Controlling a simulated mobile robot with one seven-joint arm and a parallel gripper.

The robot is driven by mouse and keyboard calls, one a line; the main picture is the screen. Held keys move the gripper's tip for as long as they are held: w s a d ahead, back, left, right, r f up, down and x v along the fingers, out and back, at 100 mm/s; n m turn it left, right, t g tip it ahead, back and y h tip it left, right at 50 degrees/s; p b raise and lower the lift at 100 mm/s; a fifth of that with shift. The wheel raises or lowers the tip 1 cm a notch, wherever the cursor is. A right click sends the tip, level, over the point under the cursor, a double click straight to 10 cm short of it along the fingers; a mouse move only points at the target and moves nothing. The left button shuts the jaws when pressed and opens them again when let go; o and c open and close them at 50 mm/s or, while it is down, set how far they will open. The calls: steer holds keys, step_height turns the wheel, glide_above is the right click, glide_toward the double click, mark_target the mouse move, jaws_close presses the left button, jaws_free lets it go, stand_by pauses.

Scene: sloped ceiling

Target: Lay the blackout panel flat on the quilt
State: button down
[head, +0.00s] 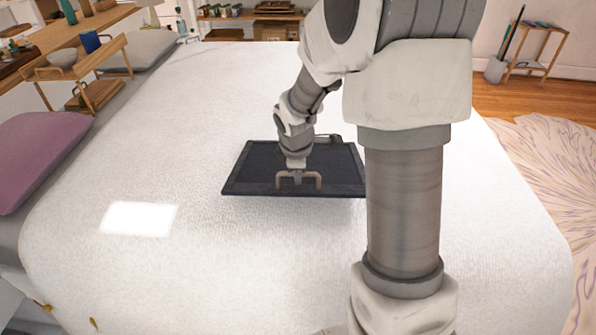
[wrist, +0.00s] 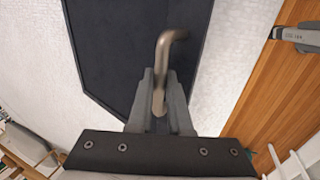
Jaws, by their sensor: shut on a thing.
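The blackout panel (head: 240,178) is a dark, flat rectangle with a raised rim, over the middle of the white quilt (head: 120,265). It looks roughly level, with a faint shadow below its near edge; I cannot tell whether it touches the quilt. A tan bar handle (head: 313,174) stands near its near edge. My gripper (head: 297,178) is shut on this handle from above. In the wrist view the fingers (wrist: 160,112) pinch the bent metal bar (wrist: 167,55), with the dark panel (wrist: 105,40) behind it. My arm hides the panel's right end in the head view.
A mauve pillow (head: 40,155) and a grey pillow (head: 145,50) lie along the left side. A wooden tray stand (head: 95,92) stands there too. The quilt around the panel is clear, with a bright light patch. A small wooden stand (head: 540,48) is at the far right.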

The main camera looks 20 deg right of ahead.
steer(key=shift+f+b, duration=3.15)
steer(key=shift+f, duration=1.4)
steer(key=shift+f, duration=0.35)
steer(key=c, duration=0.8)
jaws_free()
steer(key=shift+o, duration=0.2)
steer(key=p+v, duration=0.6)
steer(key=v, duration=1.1)
steer(key=s+a+r+m+t+y, duration=0.1)
steer(key=s+a+r+m, duration=0.1)
steer(key=s+r+m, duration=0.65)
steer(key=s+a+r+m+t+y, duration=0.1)
steer(key=s+a+r+m, duration=0.3)
steer(key=s, duration=0.7)
step_height(320, 180, up, 12)
steer(key=d+m+p, duration=0.1)
steer(key=p, duration=1.2)
steer(key=shift+d+r, duration=0.2)
steer(key=shift+d, duration=0.15)
